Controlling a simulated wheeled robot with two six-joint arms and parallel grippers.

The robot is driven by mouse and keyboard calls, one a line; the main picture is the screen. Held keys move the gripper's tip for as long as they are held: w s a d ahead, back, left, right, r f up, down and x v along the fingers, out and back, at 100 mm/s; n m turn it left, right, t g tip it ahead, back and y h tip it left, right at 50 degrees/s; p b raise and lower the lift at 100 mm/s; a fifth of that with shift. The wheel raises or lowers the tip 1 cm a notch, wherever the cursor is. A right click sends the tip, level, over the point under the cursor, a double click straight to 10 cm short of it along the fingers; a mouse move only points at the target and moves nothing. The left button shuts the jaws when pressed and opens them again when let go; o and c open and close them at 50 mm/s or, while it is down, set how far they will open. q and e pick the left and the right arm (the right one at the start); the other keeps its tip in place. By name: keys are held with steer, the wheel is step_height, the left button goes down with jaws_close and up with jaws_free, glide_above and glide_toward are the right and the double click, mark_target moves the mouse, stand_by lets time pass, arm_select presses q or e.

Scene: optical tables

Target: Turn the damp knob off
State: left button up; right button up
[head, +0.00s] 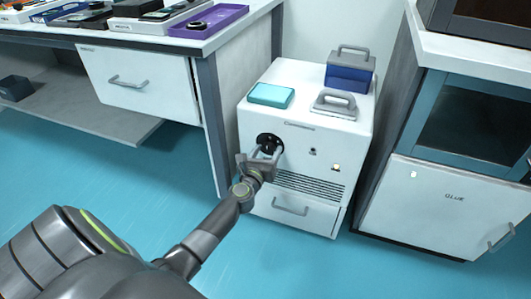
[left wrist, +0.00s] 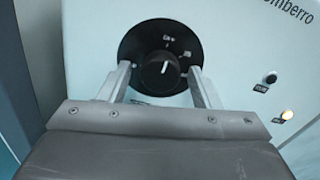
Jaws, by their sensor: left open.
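The black round knob (left wrist: 158,72) sits on a black dial plate on the front of a white cabinet (head: 258,122). White marks show around the knob, and its pointer line is near the top. The knob shows partly in the head view (head: 268,141), behind my fingers. My left gripper (head: 264,152) is at the cabinet front. In the left wrist view my left gripper (left wrist: 160,82) is open, with one finger on each side of the knob and visible gaps between. My right gripper is not in view.
A teal box (head: 271,95), a blue box (head: 348,78) and a grey handled piece (head: 335,104) stand on the cabinet.

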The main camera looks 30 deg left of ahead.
arm_select(q)
steer(key=v, duration=1.7)
steer(key=shift+s+p, duration=0.2)
steer(key=shift+p, duration=0.15)
